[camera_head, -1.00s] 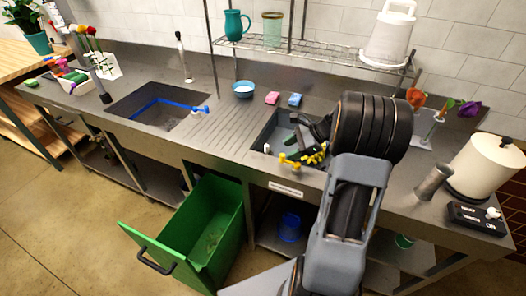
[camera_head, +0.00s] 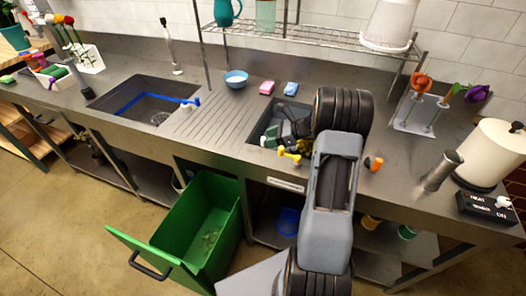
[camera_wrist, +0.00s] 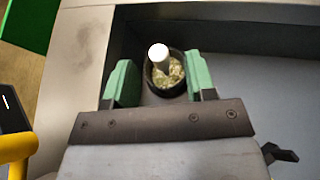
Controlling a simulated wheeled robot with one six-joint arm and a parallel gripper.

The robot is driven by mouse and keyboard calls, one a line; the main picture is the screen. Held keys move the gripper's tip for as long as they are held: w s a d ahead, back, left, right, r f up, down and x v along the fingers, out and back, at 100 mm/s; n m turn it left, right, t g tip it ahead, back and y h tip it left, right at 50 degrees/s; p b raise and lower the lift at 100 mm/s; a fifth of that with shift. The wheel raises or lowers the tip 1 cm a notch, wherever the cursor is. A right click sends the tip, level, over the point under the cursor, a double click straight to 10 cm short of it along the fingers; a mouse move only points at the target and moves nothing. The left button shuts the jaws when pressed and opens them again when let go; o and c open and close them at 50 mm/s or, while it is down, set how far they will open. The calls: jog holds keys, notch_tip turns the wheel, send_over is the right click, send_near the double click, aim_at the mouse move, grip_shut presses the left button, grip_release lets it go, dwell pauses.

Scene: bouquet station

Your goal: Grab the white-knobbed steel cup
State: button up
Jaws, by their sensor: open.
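The white-knobbed cup (camera_wrist: 178,82) shows in the wrist view as a dark round rim with speckled contents. Its white knob (camera_wrist: 158,53) stands up from it. It is in the grey basin (camera_wrist: 250,70), close to a basin wall. My gripper (camera_wrist: 160,78) is open, with one green finger on each side of the cup. I cannot tell whether either finger touches it. In the head view my gripper (camera_head: 272,134) is down at the right-hand sink, partly behind my arm. A small white spot beside it may be the knob; the cup's body is hidden there.
A yellow handle (camera_head: 289,154) sits at the sink's front edge, close to my arm. A steel cylinder (camera_head: 441,170) and a paper roll (camera_head: 494,155) stand at the right. A green bin (camera_head: 195,235) stands open below.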

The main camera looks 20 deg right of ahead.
jog(key=shift+x, duration=2.65)
grip_shut()
